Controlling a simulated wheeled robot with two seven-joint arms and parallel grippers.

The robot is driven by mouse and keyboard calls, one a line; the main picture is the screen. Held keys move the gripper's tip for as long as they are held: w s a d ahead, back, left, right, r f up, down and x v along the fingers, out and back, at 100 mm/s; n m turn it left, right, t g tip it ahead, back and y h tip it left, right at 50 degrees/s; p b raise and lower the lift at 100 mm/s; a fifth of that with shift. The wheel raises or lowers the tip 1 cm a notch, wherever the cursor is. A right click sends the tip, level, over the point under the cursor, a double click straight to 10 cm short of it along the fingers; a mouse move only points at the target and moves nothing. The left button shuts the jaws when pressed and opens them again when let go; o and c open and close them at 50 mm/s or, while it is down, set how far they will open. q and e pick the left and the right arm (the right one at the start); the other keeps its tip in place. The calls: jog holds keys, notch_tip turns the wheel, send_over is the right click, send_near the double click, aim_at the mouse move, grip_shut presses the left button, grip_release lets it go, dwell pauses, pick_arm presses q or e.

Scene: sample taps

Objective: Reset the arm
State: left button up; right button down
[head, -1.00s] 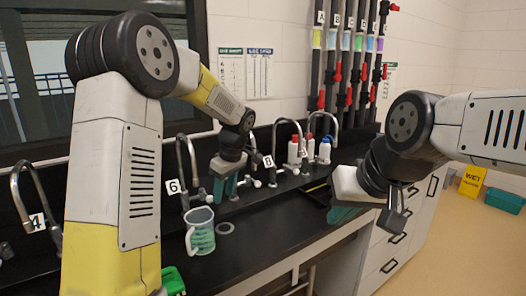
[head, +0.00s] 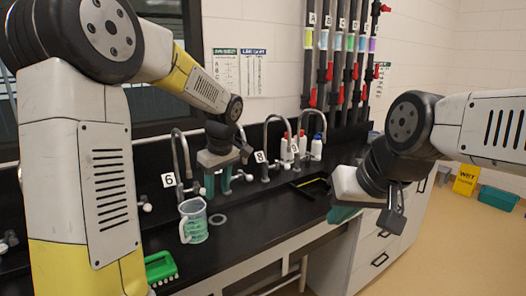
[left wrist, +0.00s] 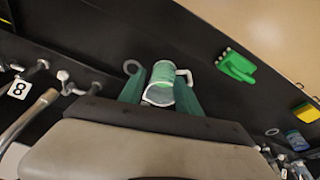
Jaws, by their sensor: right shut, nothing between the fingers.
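My left gripper (head: 217,181) is over the dark counter by the taps, behind and to the right of the measuring jug in the head view. Its two green fingers are apart and hold nothing. In the left wrist view the open fingers (left wrist: 160,92) frame the measuring jug (left wrist: 162,74), which stands apart on the counter beyond them. The clear, green-marked jug (head: 193,221) stands upright below tap 6 in the head view. My right gripper (head: 343,215) hangs at the counter's right end, pointing down, shut and empty; its fingertips are partly hidden.
Curved taps line the back of the black counter (head: 250,229), with tags 6 (head: 168,180) and 8 (head: 260,156). White bottles (head: 316,147) stand behind. A green brush (head: 161,268) lies at the front left. A yellow wet-floor sign (head: 466,180) and teal bin (head: 498,198) stand on the floor.

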pick_arm(q)
jog(key=s+r+m+t+h, duration=0.2)
jog(key=s+m, duration=0.3)
jog(key=s, duration=0.6)
jog(key=s+a+r+m+t+h, duration=0.1)
jog(key=s+r+m, duration=0.3)
jog(key=s, duration=0.8)
jog(key=shift+r+m+t+h, duration=0.4)
jog(key=shift+m+t+h, duration=0.1)
jog(key=shift+m, duration=0.1)
jog(key=shift+a+f, duration=0.1)
jog(key=shift+a, duration=0.05)
